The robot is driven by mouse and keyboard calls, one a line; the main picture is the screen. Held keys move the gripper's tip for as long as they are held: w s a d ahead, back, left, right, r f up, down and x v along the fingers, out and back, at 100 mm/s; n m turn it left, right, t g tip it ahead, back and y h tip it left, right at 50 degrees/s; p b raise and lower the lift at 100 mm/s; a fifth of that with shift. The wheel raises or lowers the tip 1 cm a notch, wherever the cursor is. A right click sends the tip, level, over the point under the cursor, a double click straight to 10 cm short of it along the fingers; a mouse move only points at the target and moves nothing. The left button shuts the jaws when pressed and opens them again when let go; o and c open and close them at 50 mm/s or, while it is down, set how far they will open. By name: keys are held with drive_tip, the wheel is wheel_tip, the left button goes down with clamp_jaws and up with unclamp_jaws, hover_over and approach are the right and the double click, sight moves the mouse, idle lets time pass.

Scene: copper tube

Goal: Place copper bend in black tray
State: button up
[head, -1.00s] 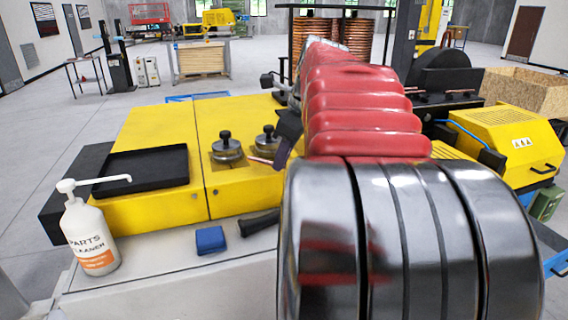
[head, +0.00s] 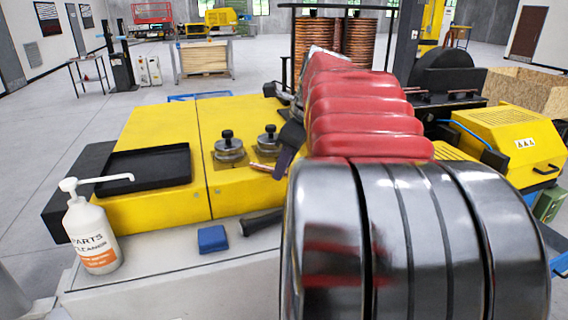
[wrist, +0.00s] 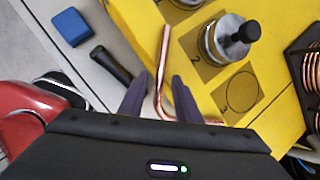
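The copper bend (wrist: 163,60) is a thin, bent copper tube at the edge of the yellow machine top in the wrist view. Its long leg runs between the two dark fingers of my gripper (wrist: 161,78), with a gap visible on either side. Its other leg turns right near the gripper body, partly hidden. In the head view only a short piece of the bend (head: 262,167) shows beside my gripper (head: 284,163), which is mostly hidden by my arm. The black tray (head: 185,178) sits empty on the left of the yellow top.
Two metal fixtures with black knobs (head: 228,146) stand on the yellow top, one close to the bend. The yellow surface between tray and fixtures is clear.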

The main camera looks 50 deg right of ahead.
drive_tip(key=v, duration=1.2)
drive_tip(key=shift+a+f, duration=0.1)
drive_tip(key=shift+a, duration=0.05)
idle(0.4)
drive_tip(key=w+a+f+n, duration=0.1)
drive_tip(key=a+f+n, duration=0.3)
drive_tip(key=a+n, duration=0.4)
drive_tip(key=w+a+f+n, duration=0.1)
drive_tip(key=a+f+n, duration=0.45)
drive_tip(key=a, duration=0.45)
drive_tip(key=s+a+f+n, duration=0.3)
drive_tip(key=a+f+n, duration=0.3)
drive_tip(key=n, duration=0.3)
drive_tip(key=s+a+f+n, duration=0.4)
drive_tip(key=a+f+n, duration=0.3)
drive_tip(key=a+n, duration=0.1)
drive_tip(key=shift+a+n+t, duration=0.2)
drive_tip(key=shift+n+t, duration=0.2)
drive_tip(key=shift+n, duration=0.35)
drive_tip(key=shift+o, duration=0.7)
drive_tip(key=shift+w+d+f, duration=0.1)
drive_tip(key=shift+f, duration=0.05)
